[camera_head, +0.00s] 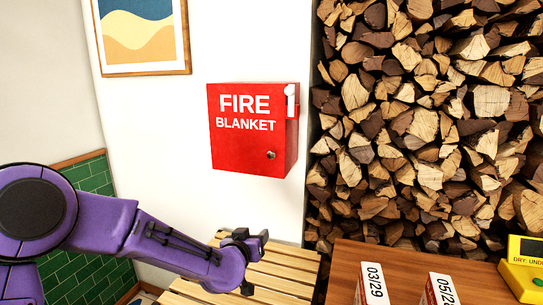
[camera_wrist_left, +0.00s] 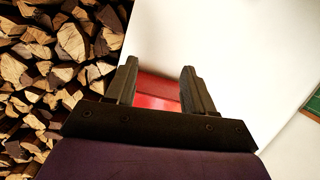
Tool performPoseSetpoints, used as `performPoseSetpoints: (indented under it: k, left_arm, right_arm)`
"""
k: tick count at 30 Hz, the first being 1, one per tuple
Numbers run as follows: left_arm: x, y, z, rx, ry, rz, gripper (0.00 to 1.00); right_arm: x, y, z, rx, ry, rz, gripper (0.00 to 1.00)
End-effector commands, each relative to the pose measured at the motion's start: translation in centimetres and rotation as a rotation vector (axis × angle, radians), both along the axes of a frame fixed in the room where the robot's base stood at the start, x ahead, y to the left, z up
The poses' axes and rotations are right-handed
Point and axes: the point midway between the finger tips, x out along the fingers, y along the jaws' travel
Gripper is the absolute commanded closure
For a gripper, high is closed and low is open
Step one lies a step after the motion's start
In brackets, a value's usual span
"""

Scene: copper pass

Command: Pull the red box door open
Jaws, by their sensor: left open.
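The red box (camera_head: 240,150) hangs on the white wall in the middle of the head view. Its front door reads "FIRE BLANKET" and looks shut. A small round metal knob (camera_head: 271,155) sits low on the door's right side. My left gripper (camera_head: 258,258) is below the box, over the slatted wooden surface, apart from the box and the knob. In the left wrist view its two fingers (camera_wrist_left: 160,72) are spread with nothing between them. Part of the red box (camera_wrist_left: 157,92) shows beyond them, mostly hidden by the gripper. My right gripper is in neither view.
Stacked firewood (camera_head: 430,110) fills the right side. A slatted wooden bench (camera_head: 285,262) stands below the box. A brown table (camera_head: 400,262) at lower right holds white cards and a yellow device (camera_head: 522,280). A framed picture (camera_head: 140,35) hangs upper left. The wall around the box is clear.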

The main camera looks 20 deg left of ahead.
Motion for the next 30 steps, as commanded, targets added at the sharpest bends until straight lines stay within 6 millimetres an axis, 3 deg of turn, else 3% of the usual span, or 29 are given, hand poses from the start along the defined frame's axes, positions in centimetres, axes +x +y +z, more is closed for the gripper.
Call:
performPoseSetpoints:
  k: [1,3,6,8,13,21,25,30]
  left_arm:
    - [1.4,-0.1,5.9,0.037,-0.083,-0.025,0.47]
    - [2.4,-0.2,11.8,0.095,-0.169,-0.055,0.47]
    - [2.7,-0.3,17.0,0.152,-0.245,-0.076,0.47]
    - [2.9,-0.2,18.5,0.169,-0.267,-0.080,0.47]
    - [5.1,-0.3,19.2,0.178,-0.272,-0.082,0.47]
    - [11.1,-0.3,19.1,0.176,-0.272,-0.078,0.47]
    - [12.7,-0.5,19.0,0.177,-0.272,-0.080,0.47]
    - [13.3,-0.6,18.8,0.176,-0.271,-0.081,0.47]
  right_arm:
    - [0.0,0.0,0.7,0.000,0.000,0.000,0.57]
    - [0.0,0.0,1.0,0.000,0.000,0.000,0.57]
    - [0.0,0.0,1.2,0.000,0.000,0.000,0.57]
    - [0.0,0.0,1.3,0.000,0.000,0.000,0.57]
    - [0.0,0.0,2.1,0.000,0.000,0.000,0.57]
    - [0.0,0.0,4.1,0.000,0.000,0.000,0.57]
    - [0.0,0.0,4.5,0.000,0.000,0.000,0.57]
    - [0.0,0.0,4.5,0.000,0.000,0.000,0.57]
